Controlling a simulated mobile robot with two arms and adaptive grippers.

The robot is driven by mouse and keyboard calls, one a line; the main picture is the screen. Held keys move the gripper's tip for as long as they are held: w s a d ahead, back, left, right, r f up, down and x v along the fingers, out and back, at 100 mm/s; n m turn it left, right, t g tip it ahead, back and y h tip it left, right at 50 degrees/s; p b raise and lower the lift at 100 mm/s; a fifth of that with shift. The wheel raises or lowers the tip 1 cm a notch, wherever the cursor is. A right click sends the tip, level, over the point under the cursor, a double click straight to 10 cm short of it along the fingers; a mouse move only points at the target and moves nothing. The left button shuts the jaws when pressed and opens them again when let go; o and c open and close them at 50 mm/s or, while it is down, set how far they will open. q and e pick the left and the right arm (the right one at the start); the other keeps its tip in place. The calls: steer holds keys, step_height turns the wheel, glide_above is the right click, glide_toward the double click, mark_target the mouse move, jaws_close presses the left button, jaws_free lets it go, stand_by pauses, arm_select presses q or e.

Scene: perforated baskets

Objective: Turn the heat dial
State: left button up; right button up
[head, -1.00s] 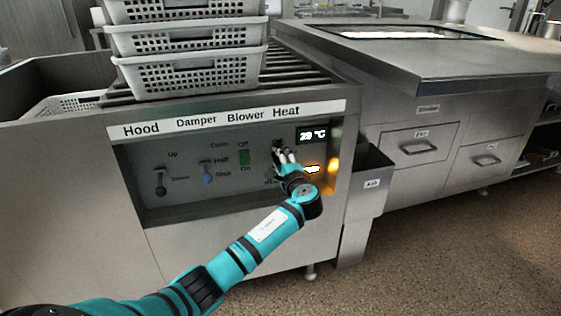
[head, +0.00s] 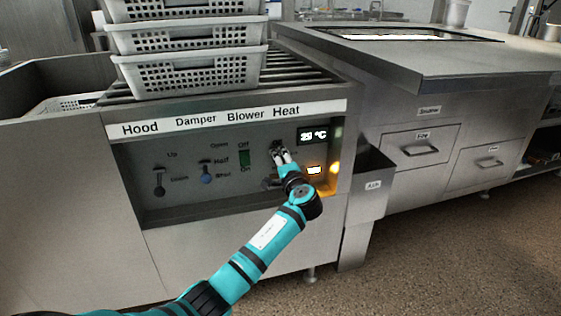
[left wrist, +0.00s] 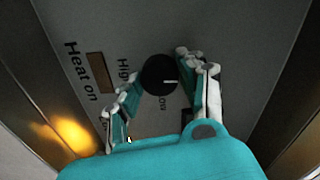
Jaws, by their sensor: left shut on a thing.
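The heat dial is a black round knob with a white pointer line; it shows in the left wrist view (left wrist: 158,75), between the labels "High" and "Low". In the head view it is mostly hidden behind my left gripper (head: 283,156), under the "Heat" label. My left gripper has a finger on each side of the dial and is shut on it; in the left wrist view the pointer points right, toward one finger. A lit display (head: 313,135) above right of the dial shows a temperature in °C. My right gripper is not in view.
An orange lamp (head: 334,168) glows right of my gripper. White perforated baskets (head: 190,75) are stacked on top. An ash bin (head: 368,175) juts out at right.

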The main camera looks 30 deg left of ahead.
arm_select(q)
steer(key=shift+f, duration=0.15)
steer(key=o, duration=1.1)
steer(key=shift+o, duration=0.2)
steer(key=v, duration=1.2)
